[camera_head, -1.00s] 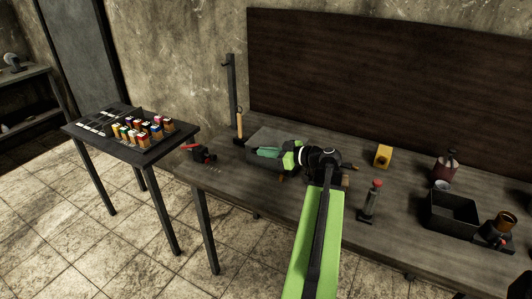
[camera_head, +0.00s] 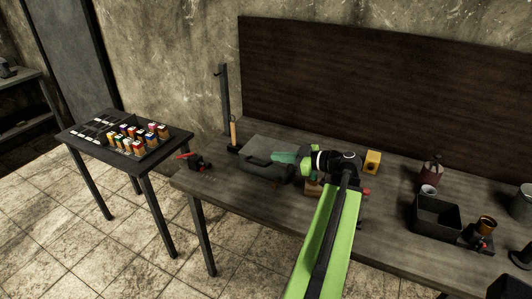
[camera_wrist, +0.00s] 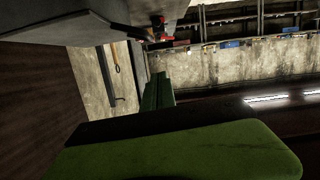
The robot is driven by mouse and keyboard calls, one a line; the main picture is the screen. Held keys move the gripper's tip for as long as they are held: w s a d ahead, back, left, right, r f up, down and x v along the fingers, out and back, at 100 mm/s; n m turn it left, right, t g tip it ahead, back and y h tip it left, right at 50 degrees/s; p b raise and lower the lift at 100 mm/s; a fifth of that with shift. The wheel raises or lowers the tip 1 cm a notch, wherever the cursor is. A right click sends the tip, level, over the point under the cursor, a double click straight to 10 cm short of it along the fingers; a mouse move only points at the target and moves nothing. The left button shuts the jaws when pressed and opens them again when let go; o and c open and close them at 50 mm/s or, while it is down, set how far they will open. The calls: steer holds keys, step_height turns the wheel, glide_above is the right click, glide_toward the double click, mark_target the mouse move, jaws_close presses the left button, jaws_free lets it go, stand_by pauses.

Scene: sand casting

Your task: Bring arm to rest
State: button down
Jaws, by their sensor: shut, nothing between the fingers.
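My green arm reaches over the workbench (camera_head: 235,202). My gripper (camera_head: 278,157) is at its end, pointing left, just in front of or above a grey box-like block (camera_head: 262,168) on the bench. The fingers are shut with nothing seen between them. In the wrist view the green gripper (camera_wrist: 158,92) shows against the far wall, with a large green part of my arm across the bottom. Whether the gripper touches the block cannot be told.
A small table (camera_head: 82,148) with colourful small items stands left. On the bench are a red-handled tool (camera_head: 195,162), an upright post (camera_head: 224,100), a yellow block (camera_head: 372,162), a red bottle (camera_head: 431,173) and a black open bin (camera_head: 436,222). A red-topped item is partly hidden behind my arm.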

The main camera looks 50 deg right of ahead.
steer(key=shift+s+d+r, duration=0.1)
steer(key=shift+s, duration=0.35)
